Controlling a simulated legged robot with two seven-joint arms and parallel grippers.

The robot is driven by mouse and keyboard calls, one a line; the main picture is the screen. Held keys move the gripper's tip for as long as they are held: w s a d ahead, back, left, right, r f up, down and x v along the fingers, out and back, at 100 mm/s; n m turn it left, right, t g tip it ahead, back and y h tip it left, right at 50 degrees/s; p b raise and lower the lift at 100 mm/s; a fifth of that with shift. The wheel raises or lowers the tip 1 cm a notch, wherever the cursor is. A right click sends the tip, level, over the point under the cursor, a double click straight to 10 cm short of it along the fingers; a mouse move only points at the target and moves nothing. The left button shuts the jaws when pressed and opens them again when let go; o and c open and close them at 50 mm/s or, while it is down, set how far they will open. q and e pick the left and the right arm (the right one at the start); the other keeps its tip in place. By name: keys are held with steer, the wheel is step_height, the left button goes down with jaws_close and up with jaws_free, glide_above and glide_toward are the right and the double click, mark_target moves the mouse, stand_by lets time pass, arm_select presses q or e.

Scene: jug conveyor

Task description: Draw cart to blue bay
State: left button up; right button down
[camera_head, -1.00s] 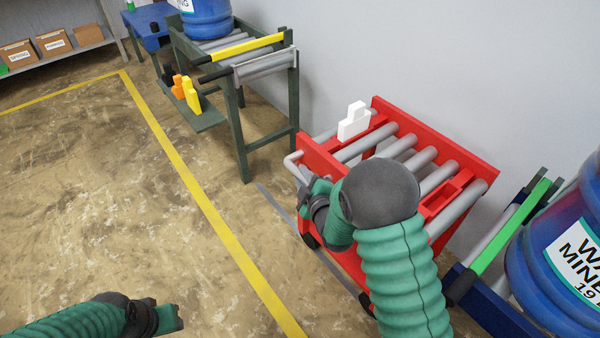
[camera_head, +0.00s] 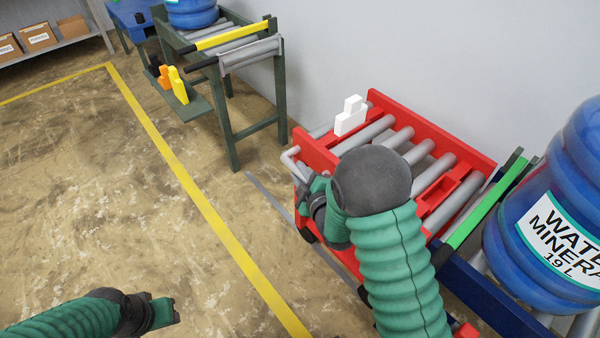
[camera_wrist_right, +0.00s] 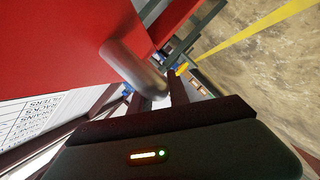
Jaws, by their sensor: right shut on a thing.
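The red cart (camera_head: 318,155) with grey rollers stands along the wall, and a white block-like piece (camera_head: 350,116) sits at its far end. My right gripper (camera_head: 308,192) is shut on the cart's grey handle (camera_head: 289,158). The handle also shows as a grey rounded bar (camera_wrist_right: 132,68) beside the gripper fingers (camera_wrist_right: 165,92) in the right wrist view. My right arm hides part of the cart's near side. A blue-framed roller stand (camera_head: 482,287) with a green bar (camera_head: 487,205) is at the cart's right end. My left gripper (camera_head: 173,312) is low at the left, empty; its jaw opening is unclear.
A large blue water jug (camera_head: 510,225) stands on the blue-framed stand. A dark green roller stand (camera_head: 230,130) with a yellow bar (camera_head: 232,35) is at the back left. A yellow floor line (camera_head: 190,185) runs left of the cart. The floor beyond it is clear.

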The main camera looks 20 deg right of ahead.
steer(key=c, duration=1.5)
jaws_free()
steer(key=shift+s+a+f, duration=0.15)
steer(key=shift+s+f, duration=0.1)
steer(key=shift+f, duration=0.1)
steer(key=shift+c, duration=0.2)
steer(key=shift+o, duration=1.4)
steer(key=shift+r, duration=0.2)
steer(key=shift+r, duration=0.1)
steer(key=p+v, duration=0.2)
steer(key=v, duration=0.5)
steer(key=shift+s+r+p, duration=0.15)
steer(key=shift+r+p, duration=0.05)
steer(key=shift+p, duration=0.15)
steer(key=p+v, duration=0.9)
steer(key=p, duration=0.3)
steer(key=shift+s+f, duration=0.15)
steer(key=shift+s, duration=0.05)
